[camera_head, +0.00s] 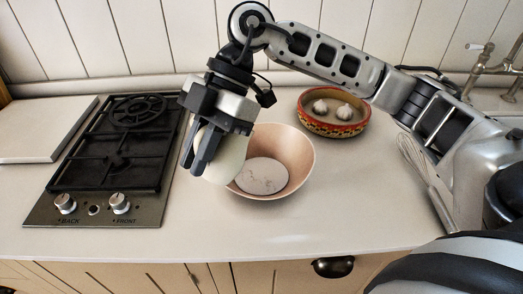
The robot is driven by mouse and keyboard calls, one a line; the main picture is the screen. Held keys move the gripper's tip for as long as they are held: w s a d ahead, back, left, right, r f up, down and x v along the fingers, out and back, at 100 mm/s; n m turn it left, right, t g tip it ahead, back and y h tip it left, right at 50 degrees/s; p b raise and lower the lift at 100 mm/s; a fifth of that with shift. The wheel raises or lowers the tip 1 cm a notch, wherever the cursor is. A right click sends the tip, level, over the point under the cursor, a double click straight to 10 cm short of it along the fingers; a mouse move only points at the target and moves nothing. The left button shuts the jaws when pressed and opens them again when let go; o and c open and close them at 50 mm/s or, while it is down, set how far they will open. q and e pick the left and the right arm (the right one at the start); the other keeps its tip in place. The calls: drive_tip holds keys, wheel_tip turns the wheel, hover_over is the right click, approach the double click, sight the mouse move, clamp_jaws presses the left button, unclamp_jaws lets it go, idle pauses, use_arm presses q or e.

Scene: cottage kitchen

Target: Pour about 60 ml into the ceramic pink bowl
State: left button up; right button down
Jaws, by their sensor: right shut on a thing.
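The ceramic pink bowl (297,152) stands upright on the counter, right of the hob. A pale, speckled round patch shows inside it at the bottom; I cannot tell whether it is liquid. My right gripper (202,160) reaches down from above at the bowl's left side. It is shut on a smooth white vessel (231,160), which overlaps the bowl's left rim in the picture. The vessel's mouth and contents are hidden, and I see no clear stream. My left gripper is not in view.
A black gas hob (108,150) with two front knobs lies at the left. A red patterned dish (333,122) with garlic bulbs stands behind the bowl at right. A whisk (420,165) lies further right. The counter (270,228) in front of the bowl is clear.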

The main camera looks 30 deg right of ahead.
drive_tip(key=shift+a, duration=0.15)
drive_tip(key=shift+s+a+h, duration=0.1)
drive_tip(key=shift+a+h, duration=0.15)
drive_tip(key=shift+h, duration=0.05)
drive_tip(key=s+a+f+t+h+b, duration=0.1)
drive_tip(key=a+f+t+h, duration=0.1)
drive_tip(key=a+f+h, duration=0.2)
drive_tip(key=shift+f+h, duration=0.5)
drive_tip(key=shift+h, duration=0.9)
drive_tip(key=shift+a, duration=0.1)
